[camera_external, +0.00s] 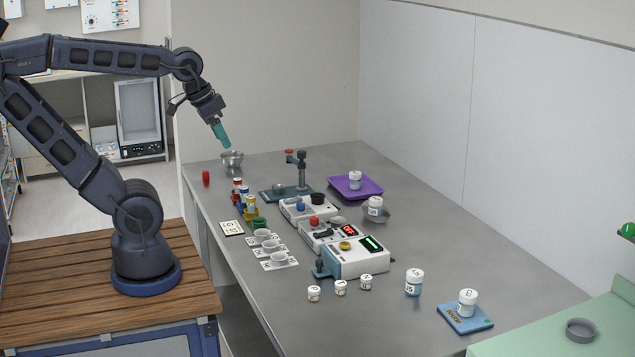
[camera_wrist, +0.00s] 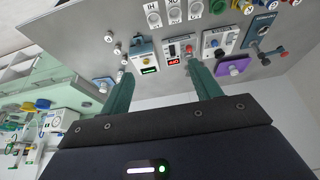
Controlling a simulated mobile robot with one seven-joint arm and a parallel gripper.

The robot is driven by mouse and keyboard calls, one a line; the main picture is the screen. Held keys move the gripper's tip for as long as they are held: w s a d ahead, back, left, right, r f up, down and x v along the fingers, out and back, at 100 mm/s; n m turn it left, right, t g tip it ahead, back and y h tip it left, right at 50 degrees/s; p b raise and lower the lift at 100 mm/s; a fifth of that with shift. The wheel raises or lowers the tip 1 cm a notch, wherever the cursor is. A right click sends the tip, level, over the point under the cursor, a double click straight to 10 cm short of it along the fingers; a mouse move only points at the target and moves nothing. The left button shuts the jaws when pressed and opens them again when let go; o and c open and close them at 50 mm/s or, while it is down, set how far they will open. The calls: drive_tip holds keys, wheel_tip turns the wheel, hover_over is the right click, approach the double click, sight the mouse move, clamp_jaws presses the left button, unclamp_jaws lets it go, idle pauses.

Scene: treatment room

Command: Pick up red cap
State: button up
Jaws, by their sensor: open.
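A small red cylinder (camera_external: 206,177), which may be the red cap, stands alone on the grey table near its far left edge in the external view. Another red round piece (camera_external: 314,222) sits on a white device; a red knob in the wrist view (camera_wrist: 188,48) looks like the same one. I cannot tell which is the red cap.
A purple tray (camera_external: 356,188) lies farther right.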

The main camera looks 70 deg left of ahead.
drive_tip(key=shift+c, duration=1.4)
